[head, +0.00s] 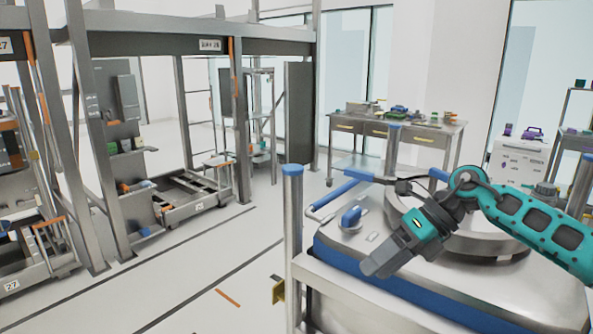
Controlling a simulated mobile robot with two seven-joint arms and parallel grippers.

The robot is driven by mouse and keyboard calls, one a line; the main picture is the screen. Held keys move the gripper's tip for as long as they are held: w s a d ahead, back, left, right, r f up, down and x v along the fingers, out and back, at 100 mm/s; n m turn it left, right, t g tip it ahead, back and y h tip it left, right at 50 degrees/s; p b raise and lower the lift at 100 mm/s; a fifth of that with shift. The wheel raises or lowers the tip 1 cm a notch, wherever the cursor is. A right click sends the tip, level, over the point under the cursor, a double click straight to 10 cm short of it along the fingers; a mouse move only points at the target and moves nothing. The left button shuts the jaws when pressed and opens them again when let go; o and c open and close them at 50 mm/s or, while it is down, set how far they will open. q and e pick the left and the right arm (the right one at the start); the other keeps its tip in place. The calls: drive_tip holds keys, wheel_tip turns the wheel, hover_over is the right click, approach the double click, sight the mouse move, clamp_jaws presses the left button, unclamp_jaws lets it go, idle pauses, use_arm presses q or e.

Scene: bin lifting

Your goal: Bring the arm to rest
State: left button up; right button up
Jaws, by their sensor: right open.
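My right arm comes in from the right, with a teal link. My right gripper (381,264) is above the front left part of a steel bin (480,285) with a blue band and a round lid. It points down and to the left, and nothing shows between its fingers. The fingers look close together from this angle, and I cannot tell whether they touch the bin top. A blue knob (351,217) on the bin top is just left of the gripper. My left gripper is not in view.
Blue-capped posts (293,230) and a blue handle bar (335,195) rise around the bin. A metal rack (185,45) with low carts stands at the left. A workbench (420,135) with small items stands behind. The floor (215,265) at left is mostly clear.

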drive_tip(key=s+a+f+m+t+y, duration=0.1)
drive_tip(key=s+a+m+t+y, duration=0.15)
drive_tip(key=a+m+y, duration=0.35)
drive_tip(key=s+a+f+m+t+y, duration=0.1)
drive_tip(key=s+a+f+m+y, duration=0.2)
drive_tip(key=a, duration=0.5)
drive_tip(key=s+d+f+m+t+h, duration=0.2)
drive_tip(key=s+d+f+m+h, duration=0.3)
drive_tip(key=f+m, duration=0.3)
drive_tip(key=s+d+f+m+t+h, duration=0.3)
drive_tip(key=s+d+f+m+h, duration=0.2)
drive_tip(key=m, duration=0.8)
drive_tip(key=s+d+f+m+t+h, duration=0.2)
drive_tip(key=s+d+f+m+h, duration=0.4)
drive_tip(key=f+m, duration=0.4)
drive_tip(key=shift+s+f+t, duration=0.15)
drive_tip(key=shift+f+t, duration=0.2)
drive_tip(key=shift+f, duration=0.55)
drive_tip(key=shift+a, duration=0.1)
drive_tip(key=shift+c, duration=0.4)
